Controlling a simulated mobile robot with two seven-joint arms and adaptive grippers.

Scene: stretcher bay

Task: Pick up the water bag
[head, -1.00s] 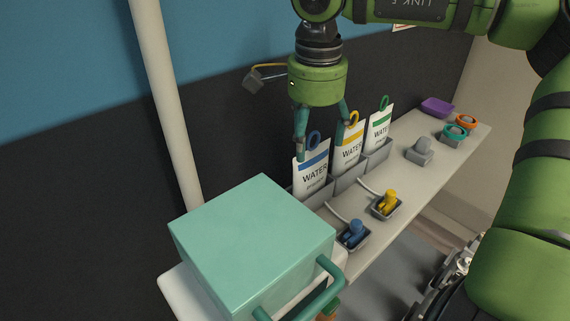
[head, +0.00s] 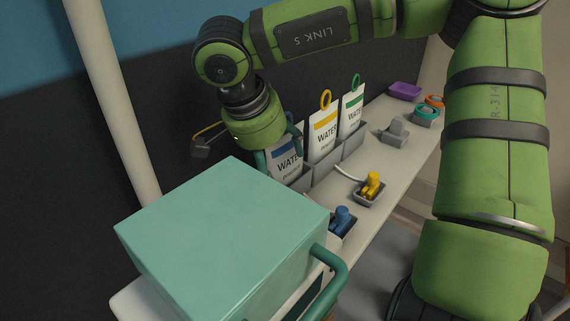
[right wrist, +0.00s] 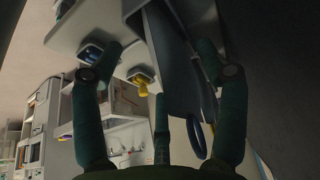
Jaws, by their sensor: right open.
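Three white water bags stand upright in grey holders on the shelf: one with a blue band (head: 290,167), one with a yellow band (head: 324,132) and one with a green band (head: 352,109). My right gripper (head: 279,152) is open at the top of the blue-banded bag and partly hides it. In the right wrist view, the bag (right wrist: 172,65) is a dark sheet between the spread fingers (right wrist: 160,52), with its blue loop (right wrist: 195,138) near the palm. Contact cannot be told. My left gripper is not in view.
A large teal box (head: 220,215) with a handle stands close in front of the blue-banded bag. Blue (head: 342,220) and yellow (head: 371,186) clips sit in small grey trays on the shelf. A pale pole (head: 112,95) stands at left.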

